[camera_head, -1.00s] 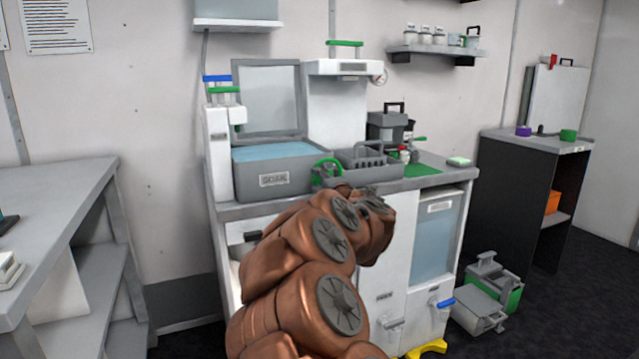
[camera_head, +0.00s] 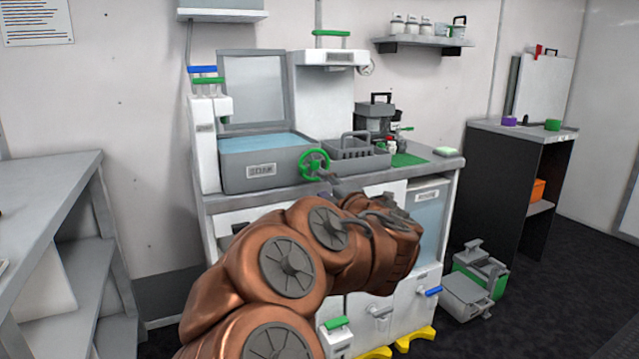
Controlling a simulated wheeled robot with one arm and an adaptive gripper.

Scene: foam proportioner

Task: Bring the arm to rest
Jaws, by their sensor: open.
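My copper-coloured arm (camera_head: 290,265) rises from the bottom of the head view and bends to the right in front of the workbench cabinet. Its far end (camera_head: 400,245) is in front of the cabinet, below the worktop edge. Nothing held shows.
The workbench (camera_head: 440,168) carries a grey tank of blue liquid (camera_head: 265,145), a green handwheel (camera_head: 315,164) and a grey caddy (camera_head: 357,155). A grey shelf unit (camera_head: 60,190) stands left, a black cabinet (camera_head: 490,190) right. A grey-green container (camera_head: 478,272) sits on the floor.

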